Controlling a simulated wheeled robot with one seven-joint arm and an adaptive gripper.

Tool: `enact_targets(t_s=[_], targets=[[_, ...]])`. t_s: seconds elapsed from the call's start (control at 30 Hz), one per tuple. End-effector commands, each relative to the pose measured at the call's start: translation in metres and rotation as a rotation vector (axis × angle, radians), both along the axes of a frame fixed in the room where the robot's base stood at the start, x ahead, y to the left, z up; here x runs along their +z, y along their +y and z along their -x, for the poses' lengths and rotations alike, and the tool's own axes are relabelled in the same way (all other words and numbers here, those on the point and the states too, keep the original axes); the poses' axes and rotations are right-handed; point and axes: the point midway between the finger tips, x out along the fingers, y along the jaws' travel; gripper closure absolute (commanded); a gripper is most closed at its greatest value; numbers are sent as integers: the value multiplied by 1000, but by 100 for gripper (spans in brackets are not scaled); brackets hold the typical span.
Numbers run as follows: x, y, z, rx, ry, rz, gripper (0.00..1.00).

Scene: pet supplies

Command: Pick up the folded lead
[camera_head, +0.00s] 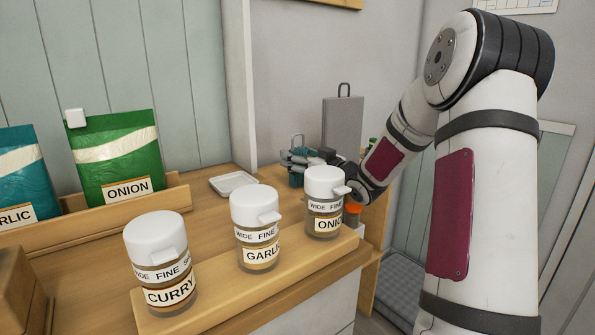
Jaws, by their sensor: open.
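My gripper (306,158) is at the back of the wooden counter, behind the jar labelled ONION, at the end of my arm coming in from the right. Its fingers are small, dark and partly hidden, but they look apart. A small teal thing (296,180) lies right at the fingers, with a thin loop-like part above it. It may be the folded lead, but it is too small and covered to be sure. I cannot tell whether the fingers touch it.
Jars labelled CURRY (162,270), GARLIC (257,232) and ONION (325,205) stand on a raised wooden strip (225,315) in front. A white dish (233,183) lies behind. Green (118,160) and teal (25,175) packets stand left. A grey board (342,122) stands behind my gripper.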

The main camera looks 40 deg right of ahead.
Motion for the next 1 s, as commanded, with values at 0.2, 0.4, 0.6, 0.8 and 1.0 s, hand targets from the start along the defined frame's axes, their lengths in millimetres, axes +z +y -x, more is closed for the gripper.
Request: enact_targets(t_s=[0.2,0.4,0.6,0.8,1.0], targets=[[1,0,-9,0,-1,0,33],[1,0,-9,0,-1,0,49],[1,0,-9,0,-1,0,90],[1,1,-9,0,-1,1,90],[17,0,-9,0,-3,2,90]])
